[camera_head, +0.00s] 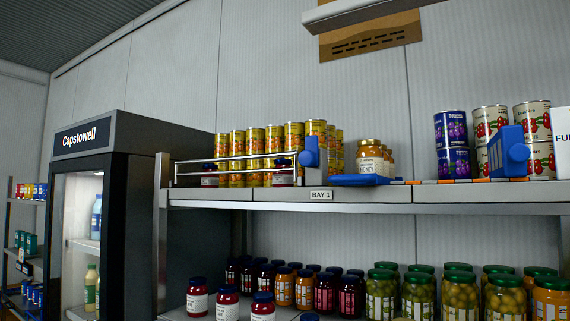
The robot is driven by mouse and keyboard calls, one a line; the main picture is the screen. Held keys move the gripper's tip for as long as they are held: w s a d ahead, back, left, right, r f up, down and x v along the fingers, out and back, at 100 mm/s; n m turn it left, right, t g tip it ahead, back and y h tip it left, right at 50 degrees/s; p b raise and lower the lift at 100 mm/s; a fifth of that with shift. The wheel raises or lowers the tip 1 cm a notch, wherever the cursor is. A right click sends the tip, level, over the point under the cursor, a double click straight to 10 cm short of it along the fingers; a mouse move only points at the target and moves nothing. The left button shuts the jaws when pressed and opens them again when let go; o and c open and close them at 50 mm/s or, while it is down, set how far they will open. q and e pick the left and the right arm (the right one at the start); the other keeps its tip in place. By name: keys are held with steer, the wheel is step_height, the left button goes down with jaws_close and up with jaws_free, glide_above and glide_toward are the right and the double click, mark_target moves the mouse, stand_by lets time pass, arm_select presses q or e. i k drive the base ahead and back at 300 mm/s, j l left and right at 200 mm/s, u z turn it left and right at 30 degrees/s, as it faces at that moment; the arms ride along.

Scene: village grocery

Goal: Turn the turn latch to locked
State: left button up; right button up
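A small blue upright piece with a rounded knob (309,153) stands at the right end of a wire rail on the upper shelf; it looks like a turn latch. A second blue piece (508,152), a tilted plate with a round knob, stands further right, in front of several cans. I cannot tell for sure which one is the task's latch, and no locked or unlocked marking is legible. A flat blue plate (358,180) lies at the shelf edge below a honey jar. Neither of my grippers is in view.
The upper shelf (380,200) holds yellow cans (274,140) behind the wire rail (235,160), honey jars (369,158) and purple cans (453,163). Jars crowd the lower shelf (420,291). A dark fridge (135,200) stands at left. A pale ledge (355,10) overhangs at top.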

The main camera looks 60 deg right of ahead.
mark_target(308, 158)
steer(key=z, duration=1.8)
